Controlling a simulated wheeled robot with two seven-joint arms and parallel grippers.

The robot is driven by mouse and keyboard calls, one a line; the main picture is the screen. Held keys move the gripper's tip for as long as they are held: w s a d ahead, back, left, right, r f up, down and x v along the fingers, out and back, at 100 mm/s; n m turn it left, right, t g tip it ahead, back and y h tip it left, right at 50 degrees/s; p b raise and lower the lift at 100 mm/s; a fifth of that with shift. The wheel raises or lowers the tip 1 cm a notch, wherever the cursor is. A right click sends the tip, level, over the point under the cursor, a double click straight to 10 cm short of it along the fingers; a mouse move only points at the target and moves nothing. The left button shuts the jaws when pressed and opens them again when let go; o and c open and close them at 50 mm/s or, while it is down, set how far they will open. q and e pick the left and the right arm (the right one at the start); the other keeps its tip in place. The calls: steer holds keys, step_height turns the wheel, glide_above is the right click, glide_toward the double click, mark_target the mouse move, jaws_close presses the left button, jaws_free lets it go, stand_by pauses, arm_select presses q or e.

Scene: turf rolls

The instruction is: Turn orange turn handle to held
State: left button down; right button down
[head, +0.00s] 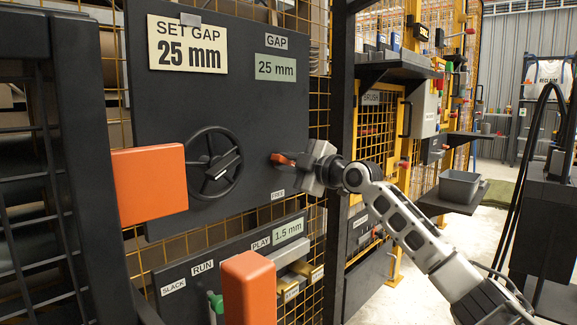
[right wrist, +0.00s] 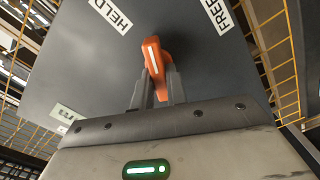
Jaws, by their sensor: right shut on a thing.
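The orange turn handle (head: 282,159) is on the dark upright panel (head: 255,110), right of the black handwheel (head: 212,162). My right gripper (head: 296,162) is at the handle from the right, shut on it. In the right wrist view the handle (right wrist: 158,62) stands between the two grey fingers (right wrist: 156,90), with a white stripe along it. There the HELD label (right wrist: 111,15) is up and left of the handle and the FREE label (right wrist: 217,12) up and right. The handle lies between them. In the head view the FREE label (head: 278,194) is below the handle. My left gripper is not in view.
An orange block (head: 150,188) stands out in front of the panel's left side, and another (head: 250,290) is low in front. A dark post (head: 342,100) and a shelf with a grey bin (head: 459,187) are to the right.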

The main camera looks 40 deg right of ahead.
steer(key=shift+f+n, duration=0.2)
steer(key=shift+n, duration=2.6)
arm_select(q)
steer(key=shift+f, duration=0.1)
arm_select(e)
steer(key=shift+a, duration=0.1)
steer(key=c, duration=1.4)
jaws_free()
steer(key=shift+s, duration=0.1)
